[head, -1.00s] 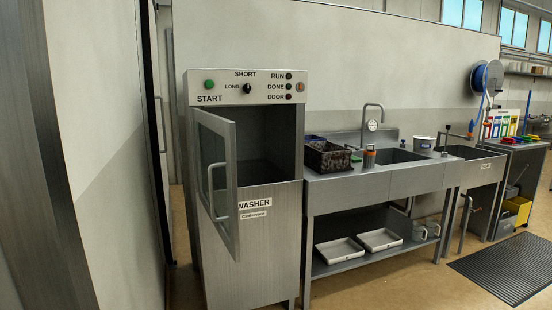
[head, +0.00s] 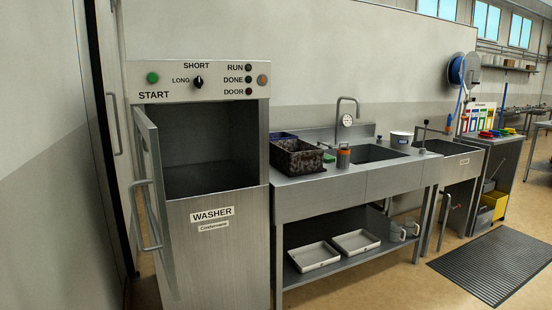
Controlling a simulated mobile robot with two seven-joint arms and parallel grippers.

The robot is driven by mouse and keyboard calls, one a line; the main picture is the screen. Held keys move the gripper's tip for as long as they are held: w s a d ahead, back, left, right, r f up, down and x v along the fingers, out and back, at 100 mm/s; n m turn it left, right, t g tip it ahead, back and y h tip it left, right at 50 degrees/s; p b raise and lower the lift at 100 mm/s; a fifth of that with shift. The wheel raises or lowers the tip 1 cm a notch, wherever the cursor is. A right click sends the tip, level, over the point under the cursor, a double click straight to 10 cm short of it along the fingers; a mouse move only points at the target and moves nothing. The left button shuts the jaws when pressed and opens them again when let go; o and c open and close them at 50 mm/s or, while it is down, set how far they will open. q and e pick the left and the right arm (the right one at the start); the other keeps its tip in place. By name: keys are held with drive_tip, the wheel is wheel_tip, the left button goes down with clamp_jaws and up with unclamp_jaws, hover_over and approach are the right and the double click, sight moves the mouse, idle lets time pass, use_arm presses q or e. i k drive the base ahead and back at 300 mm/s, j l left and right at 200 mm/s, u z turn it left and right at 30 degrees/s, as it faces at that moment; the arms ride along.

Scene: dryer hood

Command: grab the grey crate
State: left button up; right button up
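A dark grey-brown crate (head: 298,159) with a speckled, dirty-looking surface stands on the left end of the steel sink counter (head: 300,190). It is the only greyish crate I can make out. A blue crate (head: 283,136) shows partly behind it; the rest of that one is hidden. Neither of my grippers is in view, so nothing of mine is seen touching the crate.
The washer (head: 215,240) stands left of the counter, its door (head: 150,190) open towards me. White trays (head: 314,256) lie on the lower shelf. A black mat (head: 495,264) covers the floor at right.

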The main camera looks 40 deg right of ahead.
sight(294, 156)
drive_tip(key=i+l+u, duration=0.1)
drive_tip(key=l, duration=0.3)
drive_tip(key=i+l+u, duration=0.15)
drive_tip(key=l, duration=0.3)
drive_tip(key=i+l+u, duration=0.1)
drive_tip(key=l, duration=0.35)
drive_tip(key=i+l+u, duration=0.1)
drive_tip(key=l, duration=0.35)
drive_tip(key=i+l, duration=0.1)
drive_tip(key=l, duration=0.5)
drive_tip(key=i+l, duration=0.1)
drive_tip(key=l, duration=0.5)
drive_tip(key=i+l+u, duration=0.1)
drive_tip(key=l, duration=0.5)
